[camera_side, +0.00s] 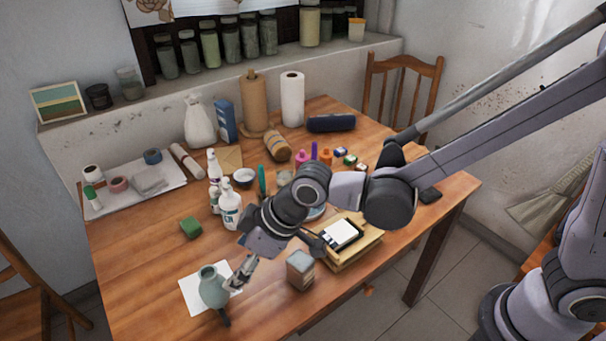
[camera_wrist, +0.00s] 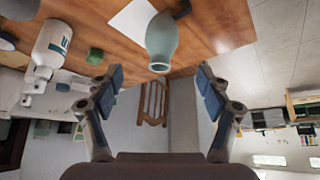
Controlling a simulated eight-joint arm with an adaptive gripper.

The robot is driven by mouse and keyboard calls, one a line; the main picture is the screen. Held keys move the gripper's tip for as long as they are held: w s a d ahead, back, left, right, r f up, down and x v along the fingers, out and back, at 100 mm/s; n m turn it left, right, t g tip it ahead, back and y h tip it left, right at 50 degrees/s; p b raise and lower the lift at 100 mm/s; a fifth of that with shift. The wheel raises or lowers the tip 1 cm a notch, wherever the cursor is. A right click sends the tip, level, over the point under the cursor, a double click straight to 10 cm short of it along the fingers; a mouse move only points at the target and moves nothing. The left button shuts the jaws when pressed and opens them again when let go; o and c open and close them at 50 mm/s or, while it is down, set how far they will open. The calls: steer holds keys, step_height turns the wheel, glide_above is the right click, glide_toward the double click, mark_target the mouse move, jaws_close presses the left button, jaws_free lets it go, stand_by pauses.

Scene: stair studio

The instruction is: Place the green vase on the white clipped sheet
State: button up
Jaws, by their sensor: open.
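The green vase (camera_side: 211,289) stands upright near the table's front left edge in the side view. The white sheet (camera_side: 190,291) lies flat under or behind it; the vase hides part of it, so I cannot tell exactly how its base sits. In the wrist view the vase (camera_wrist: 162,38) is ahead of my fingers, with the sheet (camera_wrist: 131,20) beside its base. My gripper (camera_side: 238,281) is open, just right of the vase; the wrist view shows the fingers (camera_wrist: 161,78) wide apart with nothing between them. A dark object (camera_side: 223,317), perhaps a clip, is by the vase's foot.
A green block (camera_side: 191,228) and white bottles (camera_side: 230,207) stand behind the vase. A grey-brown box (camera_side: 300,270) and a stack of wooden trays (camera_side: 352,257) are to the right, near my arm. The table's front left area (camera_side: 135,290) is clear.

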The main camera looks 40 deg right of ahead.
steer(key=d+r+m+t+h, duration=0.1)
steer(key=d+r+m, duration=0.15)
steer(key=d, duration=0.55)
steer(key=d+r+m+t+h, duration=0.15)
steer(key=d+r, duration=0.25)
steer(key=d, duration=0.4)
steer(key=s+d+m+h, duration=0.2)
steer(key=s+d+m, duration=0.3)
steer(key=s+d, duration=0.4)
steer(key=d+r, duration=0.1)
steer(key=d, duration=0.6)
steer(key=shift+d, duration=0.25)
